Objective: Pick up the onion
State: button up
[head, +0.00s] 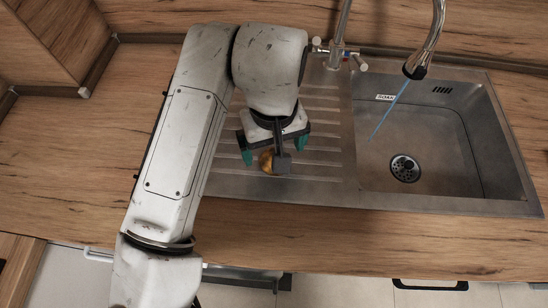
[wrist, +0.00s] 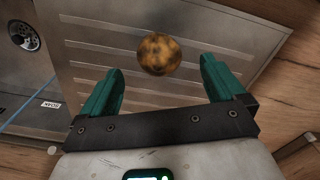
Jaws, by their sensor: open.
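The onion (wrist: 159,54) is round and orange-brown with dark patches. It rests on the ribbed metal drainboard of the sink. In the head view the onion (head: 266,161) is partly hidden by my gripper. My gripper (head: 273,154) is over the drainboard, right by the onion. In the wrist view my gripper (wrist: 160,80) is open, with its two green fingers spread wide. The onion shows between and just beyond the fingertips in that view, and nothing is held. I cannot tell the exact height of the fingers above the drainboard.
The sink basin (head: 425,140) lies to the right, with a drain (head: 405,168) in its floor. A faucet (head: 425,50) with a thin blue stream stands at the back. The wooden counter (head: 330,230) in front is bare. A wooden splashback runs behind.

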jog(key=shift+w+f+p, duration=0.2)
jog(key=shift+f+p, duration=0.3)
jog(key=shift+f, duration=2.2)
jog(key=shift+c, duration=0.2)
jog(key=c, duration=1.1)
jog(key=shift+c, duration=0.2)
